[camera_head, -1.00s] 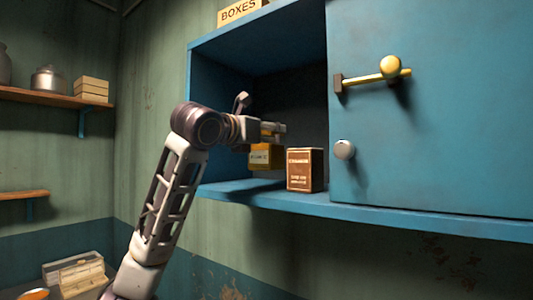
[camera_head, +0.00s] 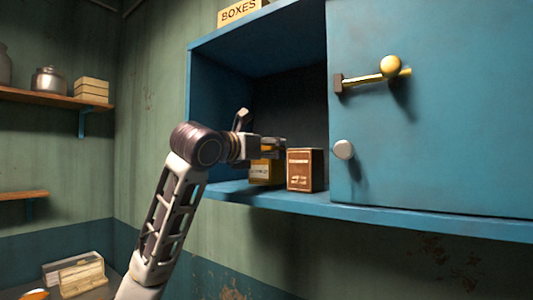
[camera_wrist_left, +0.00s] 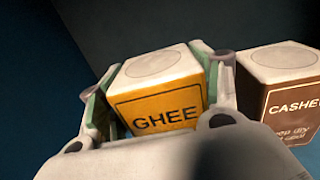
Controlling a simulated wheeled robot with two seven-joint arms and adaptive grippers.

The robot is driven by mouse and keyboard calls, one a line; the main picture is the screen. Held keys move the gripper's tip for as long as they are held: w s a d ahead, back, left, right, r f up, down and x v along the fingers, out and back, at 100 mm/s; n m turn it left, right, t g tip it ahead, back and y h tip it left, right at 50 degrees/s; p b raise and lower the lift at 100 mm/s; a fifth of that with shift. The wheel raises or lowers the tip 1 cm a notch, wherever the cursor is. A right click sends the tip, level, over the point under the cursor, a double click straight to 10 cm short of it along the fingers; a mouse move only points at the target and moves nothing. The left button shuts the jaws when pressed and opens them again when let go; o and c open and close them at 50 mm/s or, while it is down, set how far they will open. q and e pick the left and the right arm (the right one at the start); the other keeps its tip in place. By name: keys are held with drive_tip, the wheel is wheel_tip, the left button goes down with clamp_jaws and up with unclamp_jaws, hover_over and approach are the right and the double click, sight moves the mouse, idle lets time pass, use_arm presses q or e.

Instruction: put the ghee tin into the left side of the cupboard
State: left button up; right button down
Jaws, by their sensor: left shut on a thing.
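The yellow ghee tin (camera_head: 260,172) is inside the open left side of the blue cupboard (camera_head: 213,191), close to the shelf floor. I cannot tell whether its base touches the floor. My left gripper (camera_head: 268,149) reaches in from the left and is shut on the tin's upper part. In the left wrist view the ghee tin (camera_wrist_left: 160,100) sits between the two fingers of my left gripper (camera_wrist_left: 158,92), its label facing the camera. My right gripper is in neither view.
A brown cashew box (camera_head: 305,170) stands on the cupboard floor just right of the tin, also seen in the left wrist view (camera_wrist_left: 285,95). A closed door (camera_head: 430,130) with a brass handle (camera_head: 372,77) covers the right side. The dark space behind looks free.

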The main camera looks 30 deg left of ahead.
use_arm(q)
drive_tip(key=shift+f, duration=0.3)
drive_tip(key=shift+f, duration=0.15)
drive_tip(key=o, duration=1.4)
drive_tip(key=shift+s, duration=0.25)
drive_tip(key=s, duration=0.3)
drive_tip(key=s+a+b, duration=0.1)
drive_tip(key=s, duration=0.3)
drive_tip(key=s+b, duration=0.1)
drive_tip(key=s, duration=0.3)
drive_tip(key=shift+s+a, duration=0.25)
drive_tip(key=shift+a, duration=0.05)
